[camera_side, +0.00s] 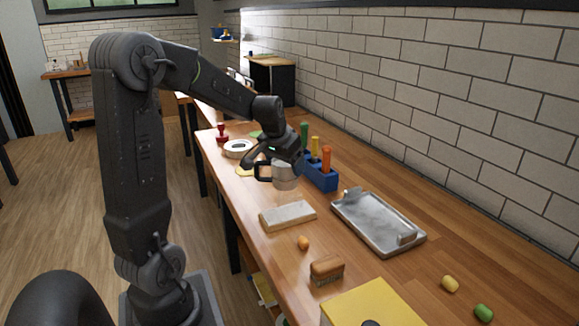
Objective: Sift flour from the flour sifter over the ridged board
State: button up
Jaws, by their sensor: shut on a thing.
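The flour sifter (286,178) is a small metal cup with a dark handle at its left side. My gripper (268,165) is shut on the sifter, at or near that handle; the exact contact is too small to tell. The sifter is roughly upright and appears raised above the table, behind the ridged board in the picture. The ridged board (288,216) is a pale, flat rectangular block on the wooden table. Its ridges are too fine to make out. I cannot make out any flour falling.
A metal tray (377,223) lies right of the board. A blue holder (320,174) with coloured handled tools stands behind it. An orange piece (303,243), a brown brush-like block (327,270) and a yellow box (370,304) are nearer. A white ring-shaped dish (238,149) stands farther back.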

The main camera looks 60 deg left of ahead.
jog(key=shift+d, duration=1.6)
jog(key=shift+r, duration=0.1)
jog(key=shift+r, duration=2.45)
dwell(0.6)
